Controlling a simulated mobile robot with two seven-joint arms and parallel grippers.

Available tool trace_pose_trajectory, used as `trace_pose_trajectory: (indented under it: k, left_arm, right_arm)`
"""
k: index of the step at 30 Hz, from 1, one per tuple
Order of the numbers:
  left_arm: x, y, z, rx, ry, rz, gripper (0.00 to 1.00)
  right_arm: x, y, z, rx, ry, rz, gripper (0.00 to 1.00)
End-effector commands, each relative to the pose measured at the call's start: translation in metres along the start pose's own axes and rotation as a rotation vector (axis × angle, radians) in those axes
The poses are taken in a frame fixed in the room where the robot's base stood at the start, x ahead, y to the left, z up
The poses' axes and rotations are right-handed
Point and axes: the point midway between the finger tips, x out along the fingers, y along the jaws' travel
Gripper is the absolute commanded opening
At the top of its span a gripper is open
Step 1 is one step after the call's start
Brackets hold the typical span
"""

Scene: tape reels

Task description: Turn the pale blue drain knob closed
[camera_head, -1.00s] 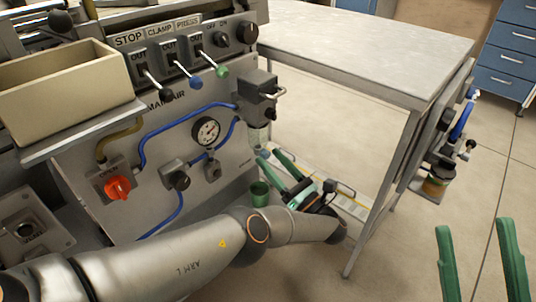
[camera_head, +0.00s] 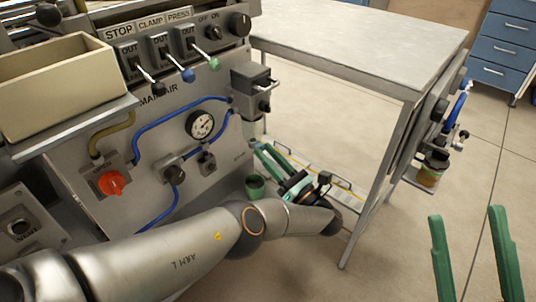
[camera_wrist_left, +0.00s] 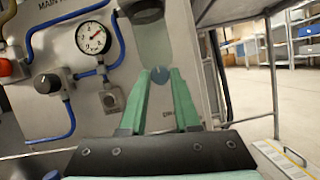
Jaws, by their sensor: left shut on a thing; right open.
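The pale blue drain knob (camera_wrist_left: 160,75) is a small round piece at the bottom of a clear filter bowl (camera_wrist_left: 153,42), in the left wrist view. My left gripper (camera_wrist_left: 168,74) has its green fingers at the knob, shut on it from both sides. In the head view, the left gripper (camera_head: 265,148) is below the regulator block at the panel's right edge. The knob there is mostly hidden by the fingers, and its turn angle cannot be told. My right gripper (camera_head: 467,214) is open and empty at the lower right, over the floor.
A green cup (camera_head: 255,187) stands under the filter. A pressure gauge (camera_head: 200,124), blue hoses and a red knob (camera_head: 111,183) are on the panel. A grey table (camera_head: 370,45) stands to the right. Open floor lies between the table and the right gripper.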

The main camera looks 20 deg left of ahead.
Motion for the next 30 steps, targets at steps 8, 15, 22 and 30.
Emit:
trace_pose_trajectory:
  k: [8, 15, 22, 30]
  left_arm:
    - [-0.001, -0.002, -0.003, -0.075, 0.000, 0.033, 0.00]
    - [0.001, -0.001, 0.000, -0.116, 0.000, 0.049, 0.00]
    - [0.001, -0.001, 0.000, -0.116, -0.001, 0.049, 0.46]
    - [0.001, -0.001, 0.000, -0.115, 0.000, 0.048, 0.61]
  right_arm:
    - [-0.008, -0.005, 0.009, -0.004, -0.002, 0.000, 0.61]
    - [-0.008, -0.006, 0.011, -0.004, -0.008, 0.003, 0.61]
    - [-0.008, -0.006, 0.011, -0.004, -0.007, 0.004, 0.61]
    - [-0.008, -0.006, 0.010, -0.004, -0.006, 0.003, 0.61]
